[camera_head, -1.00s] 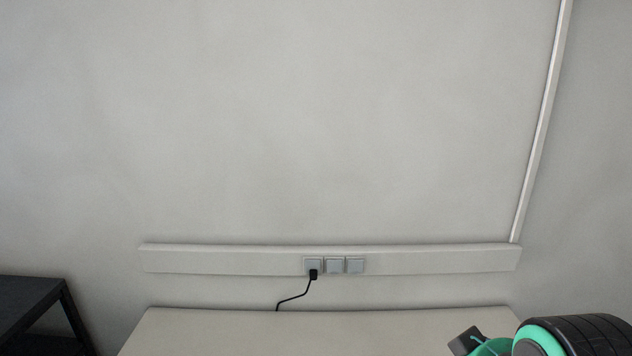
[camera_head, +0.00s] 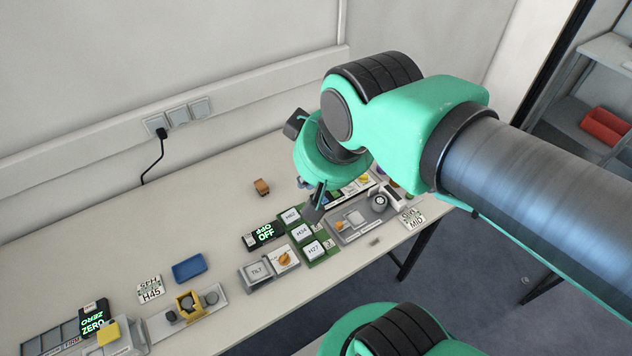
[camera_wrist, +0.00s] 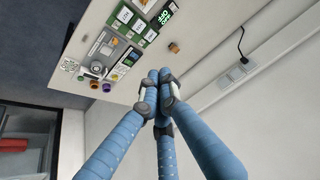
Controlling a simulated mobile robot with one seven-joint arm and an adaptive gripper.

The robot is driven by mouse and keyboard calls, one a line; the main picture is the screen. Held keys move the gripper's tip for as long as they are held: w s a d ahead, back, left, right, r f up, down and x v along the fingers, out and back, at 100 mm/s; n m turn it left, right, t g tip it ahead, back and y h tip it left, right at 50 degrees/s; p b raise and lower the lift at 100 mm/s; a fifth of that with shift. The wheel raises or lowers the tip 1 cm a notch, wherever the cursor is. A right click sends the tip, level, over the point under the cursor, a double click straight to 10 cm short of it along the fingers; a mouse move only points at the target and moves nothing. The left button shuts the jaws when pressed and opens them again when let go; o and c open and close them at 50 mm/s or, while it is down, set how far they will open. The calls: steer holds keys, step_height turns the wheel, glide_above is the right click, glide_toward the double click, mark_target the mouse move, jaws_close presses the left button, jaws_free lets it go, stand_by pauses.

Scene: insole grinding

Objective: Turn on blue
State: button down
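No control clearly marked blue can be made out. My gripper (camera_head: 312,212) is low near the green board and the panel; contact cannot be told. In the wrist view, the fingers of my gripper (camera_wrist: 158,76) are drawn together with nothing visible between them. Small purple and orange knobs (camera_wrist: 106,87) show at the panel's end.
A blue tray (camera_head: 190,267), a yellow fixture (camera_head: 188,305) and a ZERO display (camera_head: 94,319) are at the left. A small brown block (camera_head: 262,187) sits farther back. A cable (camera_head: 153,160) hangs from the wall socket.

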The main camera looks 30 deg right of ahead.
steer(key=w+d+f+m+g, duration=0.1)
steer(key=w+d+f+m, duration=0.35)
steer(key=w, duration=0.35)
steer(key=m+g+b, duration=0.2)
steer(key=m+g, duration=0.1)
steer(key=m, duration=1)
glide_above(323, 198)
steer(key=s, duration=0.2)
step_height(323, 198, down, 25)
steer(key=shift+s+f, duration=0.15)
steer(key=shift+f, duration=0.1)
steer(key=f+b, duration=0.1)
steer(key=f, duration=0.3)
steer(key=w+f+b, duration=0.1)
steer(key=f, duration=0.4)
steer(key=w+f+b, duration=0.1)
steer(key=f, duration=0.3)
steer(key=shift+w+f+b, duration=0.2)
steer(key=shift+f+b, duration=0.1)
steer(key=shift+b, duration=0.1)
steer(key=shift+w+a+p, duration=0.1)
steer(key=shift+w+p, duration=0.1)
steer(key=shift+p, duration=1)
